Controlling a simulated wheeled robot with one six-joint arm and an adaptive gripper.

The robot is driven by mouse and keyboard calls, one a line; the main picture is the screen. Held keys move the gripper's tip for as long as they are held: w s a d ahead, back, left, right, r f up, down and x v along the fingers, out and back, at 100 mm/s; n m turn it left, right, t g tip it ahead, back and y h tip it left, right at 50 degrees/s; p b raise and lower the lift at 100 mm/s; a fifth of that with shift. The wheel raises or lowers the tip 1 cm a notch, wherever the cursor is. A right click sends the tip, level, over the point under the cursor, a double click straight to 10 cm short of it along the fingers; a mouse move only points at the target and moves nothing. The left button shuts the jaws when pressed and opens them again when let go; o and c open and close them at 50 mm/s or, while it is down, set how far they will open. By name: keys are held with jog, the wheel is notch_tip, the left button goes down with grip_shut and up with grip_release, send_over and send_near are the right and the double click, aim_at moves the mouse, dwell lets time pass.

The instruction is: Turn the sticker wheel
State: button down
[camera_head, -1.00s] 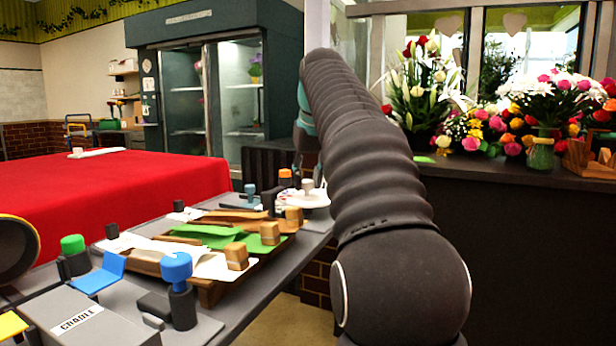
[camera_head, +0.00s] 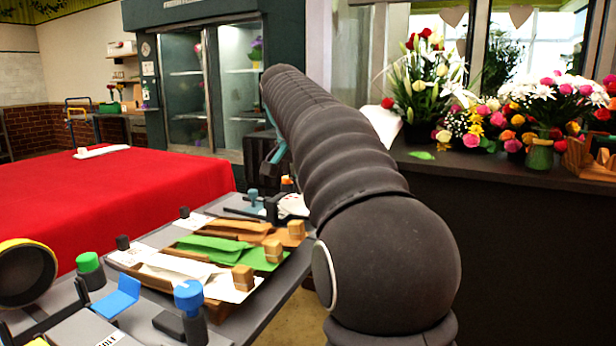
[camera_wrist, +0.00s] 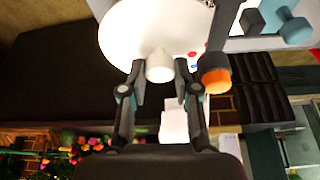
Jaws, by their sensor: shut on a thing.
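The sticker wheel is a white disc (camera_wrist: 135,28) that fills the top of the wrist view, with small red and blue marks near its right side. A pale, rounded peg (camera_wrist: 160,66) sticks out from it. My gripper (camera_wrist: 160,75) has one finger on each side of this peg and is shut on it. In the head view, only a slice of the wheel (camera_head: 291,206) shows at the far end of the grey bench, left of my arm. My arm hides the rest of it and the fingers there.
An orange-capped part (camera_wrist: 215,80) stands close to my right finger in the wrist view. Wrapping sheets in wooden trays (camera_head: 215,308), a blue knob (camera_head: 188,297) and a green knob (camera_head: 88,262) fill the nearer bench. A dark counter (camera_head: 500,200) with flowers stands on the right.

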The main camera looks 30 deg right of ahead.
jog(key=m, duration=0.2)
jog(key=m+g+h, duration=0.1)
jog(key=m, duration=0.1)
jog(key=shift+w+m+g, duration=0.15)
jog(key=shift+m+g, duration=0.75)
jog(key=shift+m, duration=1)
jog(key=c, duration=0.9)
grip_release()
jog(key=shift+o, duration=0.2)
